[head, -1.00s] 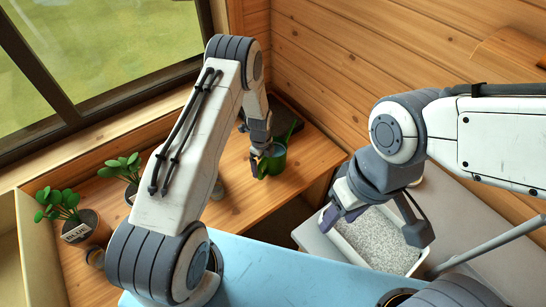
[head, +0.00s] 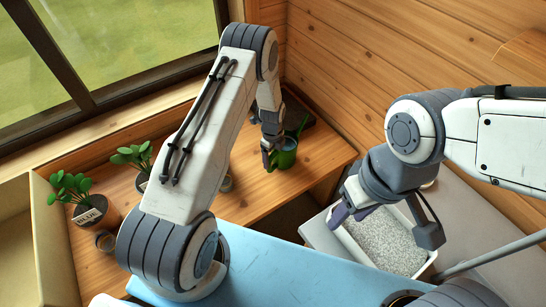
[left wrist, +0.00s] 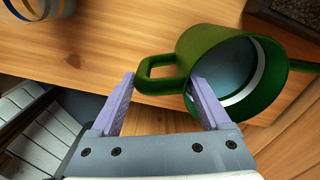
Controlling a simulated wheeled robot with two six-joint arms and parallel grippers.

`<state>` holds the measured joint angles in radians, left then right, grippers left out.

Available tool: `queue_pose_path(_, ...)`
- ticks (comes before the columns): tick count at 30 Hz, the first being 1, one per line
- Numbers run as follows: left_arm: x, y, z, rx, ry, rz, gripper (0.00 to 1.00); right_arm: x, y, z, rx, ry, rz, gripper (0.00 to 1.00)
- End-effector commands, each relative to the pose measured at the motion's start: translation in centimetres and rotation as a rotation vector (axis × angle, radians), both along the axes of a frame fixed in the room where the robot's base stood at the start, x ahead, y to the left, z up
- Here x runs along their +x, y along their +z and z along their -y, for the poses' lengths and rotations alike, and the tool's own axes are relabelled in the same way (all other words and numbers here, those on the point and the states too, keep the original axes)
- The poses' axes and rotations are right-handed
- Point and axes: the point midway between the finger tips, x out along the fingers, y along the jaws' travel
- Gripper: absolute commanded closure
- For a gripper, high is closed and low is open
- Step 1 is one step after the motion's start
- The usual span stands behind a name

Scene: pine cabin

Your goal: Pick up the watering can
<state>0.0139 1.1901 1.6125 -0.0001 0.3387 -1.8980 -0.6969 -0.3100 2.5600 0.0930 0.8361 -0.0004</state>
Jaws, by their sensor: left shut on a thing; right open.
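The green watering can (head: 287,155) is at the right part of the wooden table, its spout pointing up and right in the head view. My left gripper (head: 269,158) is at its near left side. In the left wrist view the can (left wrist: 232,75) shows its open mouth, bluish inside. My left gripper (left wrist: 163,100) is shut on its handle side, with the handle loop between the fingers and the right finger overlapping the can's rim. Whether the base touches the table is hidden. My right gripper (head: 385,222) is open and empty, above a white box.
Two potted plants stand at the table's left, one pot labelled BLUE (head: 92,213). A dark tray (left wrist: 285,14) lies behind the can. The white box (head: 425,268) of grey grains is at the right. A blue surface (head: 270,268) lies in front.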

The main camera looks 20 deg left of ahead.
Motion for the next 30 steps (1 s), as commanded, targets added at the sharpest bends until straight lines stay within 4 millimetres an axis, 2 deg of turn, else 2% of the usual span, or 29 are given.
queue_pose_path(11, 0.3, 3.6, 0.0, 0.000, 0.000, 0.007, 1.00, 0.0, -0.5, 0.0, 0.000, 0.000, 0.000, 0.50)
queue_pose_path(30, -0.6, 7.8, 7.3, -0.001, -0.003, 0.006, 1.00, 0.0, -1.3, 0.0, 0.000, 0.000, 0.000, 0.50)
